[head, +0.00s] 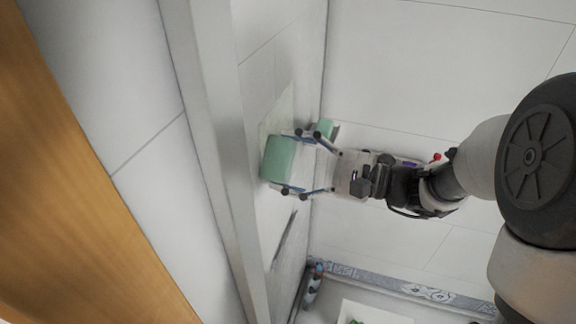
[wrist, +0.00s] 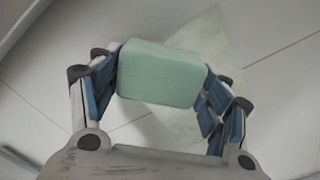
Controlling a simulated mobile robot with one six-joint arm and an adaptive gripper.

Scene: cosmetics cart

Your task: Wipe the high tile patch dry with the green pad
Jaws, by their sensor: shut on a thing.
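My gripper (head: 284,162) is shut on the green pad (head: 277,158), a pale green block held across the fingertips. In the wrist view the pad (wrist: 160,74) sits between the blue-lined fingers of my gripper (wrist: 160,84). The high tile patch (head: 275,114) is a faint pale-green area on the tiled wall, just beyond the pad. It also shows in the wrist view (wrist: 217,48), partly hidden behind the pad. I cannot tell whether the pad touches the wall.
A long pale ledge or frame (head: 208,130) runs along the left of the wall, with a wooden strip (head: 70,190) further left. A patterned rail (head: 400,287) and a white sheet or tray (head: 375,313) lie low in the head view. A second green bit shows behind my gripper.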

